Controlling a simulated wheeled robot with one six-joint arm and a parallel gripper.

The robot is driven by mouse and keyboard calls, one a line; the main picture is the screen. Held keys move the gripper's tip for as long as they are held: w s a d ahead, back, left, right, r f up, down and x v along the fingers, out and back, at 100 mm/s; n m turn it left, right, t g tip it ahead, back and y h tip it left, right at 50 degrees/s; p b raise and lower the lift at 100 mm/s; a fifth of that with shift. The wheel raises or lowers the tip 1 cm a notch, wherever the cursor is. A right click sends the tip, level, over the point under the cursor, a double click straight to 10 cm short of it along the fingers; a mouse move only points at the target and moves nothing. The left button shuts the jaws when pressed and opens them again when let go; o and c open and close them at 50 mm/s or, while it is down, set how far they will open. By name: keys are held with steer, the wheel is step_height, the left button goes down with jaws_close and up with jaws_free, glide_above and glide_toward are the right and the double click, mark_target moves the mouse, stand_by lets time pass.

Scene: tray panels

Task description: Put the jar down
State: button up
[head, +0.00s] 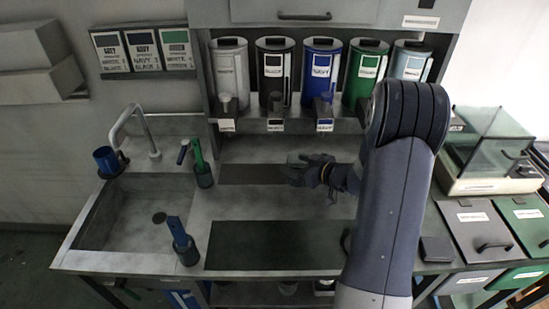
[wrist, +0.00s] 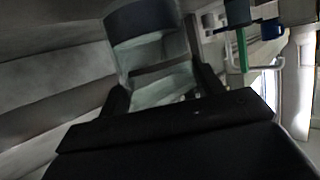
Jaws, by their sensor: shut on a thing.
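My gripper (head: 312,172) is over the middle of the counter, near the back dark mat. In the wrist view it (wrist: 163,92) is shut on a jar (wrist: 160,90). The jar looks pale and see-through, with a dark band or lid (wrist: 140,18) at its far end. It appears tilted in the wrist view. In the head view the jar is mostly hidden by my gripper. I cannot tell whether it touches the counter.
Two dark mats, back (head: 250,174) and front (head: 270,246), lie on the counter (head: 265,207). A sink (head: 135,222) is at left, with a blue cup (head: 106,160) and brushes in holders (head: 203,174) around it. Labelled dispensers (head: 273,75) line the back. A clear-lidded box (head: 490,160) stands right.

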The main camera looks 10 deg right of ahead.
steer(key=shift+p+x, duration=1.3)
steer(key=shift+x, duration=3.7)
steer(key=shift+f, duration=0.1)
steer(key=shift+f, duration=0.15)
steer(key=o, duration=1.3)
steer(key=shift+r, duration=0.2)
steer(key=b+v, duration=0.2)
steer(key=v, duration=1)
